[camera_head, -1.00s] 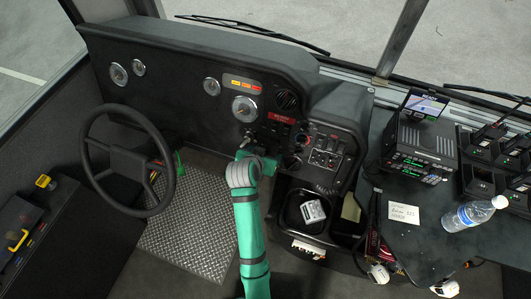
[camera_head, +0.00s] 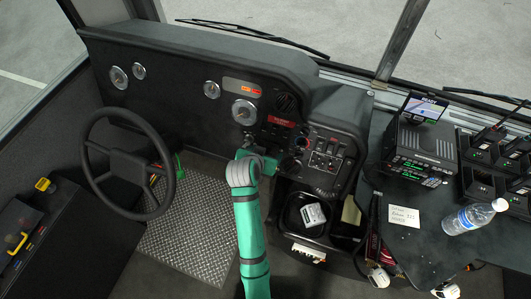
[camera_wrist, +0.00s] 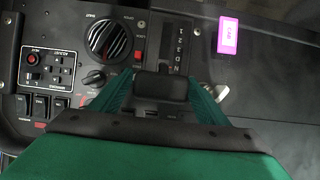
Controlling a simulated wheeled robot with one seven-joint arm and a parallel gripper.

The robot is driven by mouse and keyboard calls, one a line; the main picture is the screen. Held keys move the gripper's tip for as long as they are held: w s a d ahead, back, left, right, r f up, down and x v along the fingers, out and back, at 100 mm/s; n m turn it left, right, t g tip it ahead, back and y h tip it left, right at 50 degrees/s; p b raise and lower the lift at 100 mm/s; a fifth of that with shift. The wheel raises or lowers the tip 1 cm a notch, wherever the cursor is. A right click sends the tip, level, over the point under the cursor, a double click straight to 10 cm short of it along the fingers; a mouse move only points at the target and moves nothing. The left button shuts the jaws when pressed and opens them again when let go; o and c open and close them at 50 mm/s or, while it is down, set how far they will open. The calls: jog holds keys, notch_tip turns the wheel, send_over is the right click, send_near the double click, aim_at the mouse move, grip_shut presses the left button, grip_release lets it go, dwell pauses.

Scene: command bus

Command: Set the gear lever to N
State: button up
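The gear lever's black knob (camera_wrist: 160,88) is in the middle of the wrist view, at the lower end of its slotted gear plate (camera_wrist: 172,45). Small letters and numbers run down the plate; the lowest readable one looks like N, just above the knob. The knob hides the bottom of the plate, so I cannot tell the exact position. In the head view my gripper (camera_head: 258,156) is at the dashboard, below the round gauge, and covers most of the lever.
The steering wheel (camera_head: 128,163) is left of my arm. A switch panel (camera_head: 326,150) and an open bin (camera_head: 311,222) are to the right.

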jog(key=v, duration=1)
jog(key=shift+s+r, duration=0.25)
jog(key=shift+s, duration=0.05)
jog(key=shift+f, duration=0.1)
jog(key=s+d+f+n+t+y, duration=0.25)
jog(key=s+f, duration=0.55)
jog(key=s, duration=0.6)
jog(key=s+d+r+t, duration=0.1)
jog(key=s+r, duration=0.3)
jog(key=s, duration=0.4)
jog(key=s+d+r+t, duration=0.2)
jog(key=s+r+t, duration=0.1)
jog(key=s, duration=0.6)
jog(key=shift+s+d+r, duration=0.15)
jog(key=shift+d+r, duration=0.2)
jog(key=shift+r, duration=0.2)
